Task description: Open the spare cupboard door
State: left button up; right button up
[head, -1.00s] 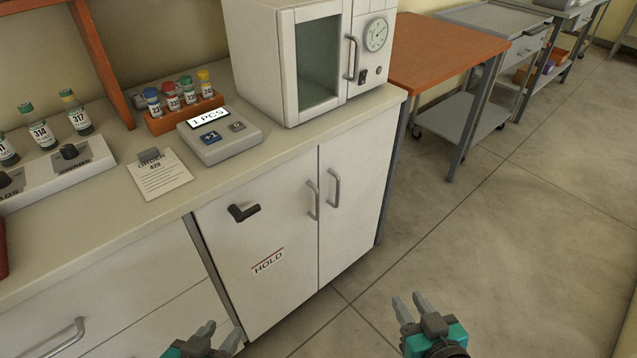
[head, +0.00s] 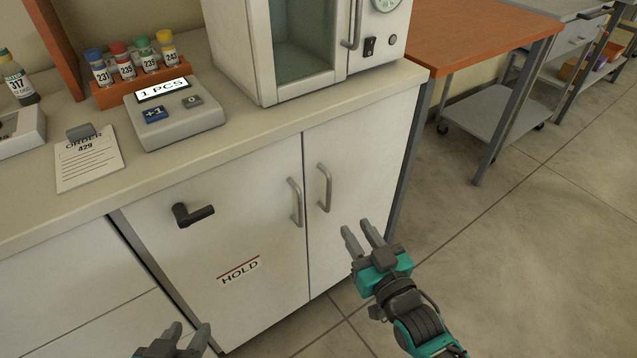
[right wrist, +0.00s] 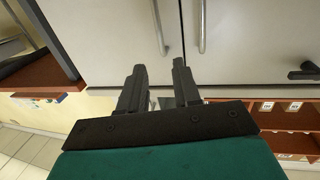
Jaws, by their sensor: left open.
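The white cupboard under the counter has two closed doors. The left door (head: 235,240) bears a HOLD label (head: 240,271), a black lever (head: 193,214) and a grey upright handle (head: 296,202). The right door (head: 365,150) has a grey upright handle (head: 324,187) near the middle seam. My right gripper (head: 357,228) is open and empty in front of the right door, below and right of its handle and apart from it. In the right wrist view its fingers (right wrist: 159,68) are spread, with both handles beyond them. My left gripper (head: 187,331) is open and empty at the bottom edge, low before the left door.
On the counter (head: 240,137) stand a white incubator (head: 240,50), a counter device reading 1 PCS (head: 178,115), an orange rack of vials (head: 145,92) and an order sheet (head: 88,160). An orange-topped table (head: 475,35) stands to the right. The floor at right is clear.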

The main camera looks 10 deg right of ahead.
aim_at(330, 189)
jog(key=w+b, duration=0.1)
jog(key=w, duration=0.3)
jog(key=w+a+b, duration=0.1)
jog(key=w, duration=0.3)
jog(key=w+a+b, duration=0.1)
jog(key=w, duration=0.4)
jog(key=shift+f, duration=0.15)
jog(key=shift+w+a, duration=0.1)
jog(key=shift+w, duration=0.25)
grip_shut()
